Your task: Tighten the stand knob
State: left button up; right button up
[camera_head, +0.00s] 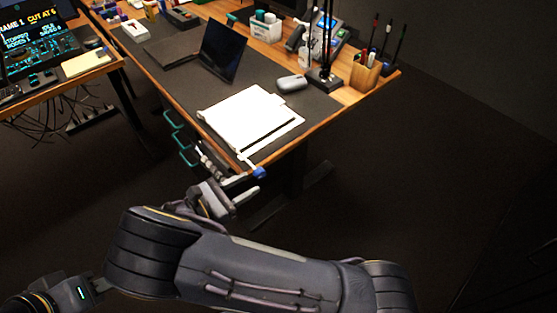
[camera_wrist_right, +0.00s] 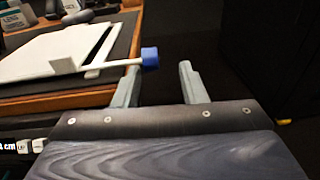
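A white flat stand (camera_head: 248,118) lies on the dark desk mat at the near corner of the desk. A white rod runs from it to a blue knob (camera_head: 260,172), which sticks out past the desk edge. The stand (camera_wrist_right: 50,58) and the blue knob (camera_wrist_right: 150,57) also show in the right wrist view. My right gripper (camera_head: 246,185) is just below the knob, beyond the desk edge. In the wrist view its two fingers (camera_wrist_right: 159,68) are apart, and the knob shows between them, nearer the left finger. I cannot tell whether they touch. My left gripper is not in view.
A grey mouse (camera_head: 292,82), a dark upright screen (camera_head: 224,50) and a wooden pen holder (camera_head: 366,75) stand on the desk behind the stand. Teal drawer handles (camera_head: 188,157) line the desk's side.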

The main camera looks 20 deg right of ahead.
aim_at(260, 174)
jog(key=w+d+t, duration=0.1)
jog(key=w+d, duration=0.2)
jog(key=d, duration=0.4)
jog(key=shift+w+n+h, duration=0.15)
jog(key=shift+n+h, duration=0.25)
jog(key=shift+f, duration=0.1)
grip_shut()
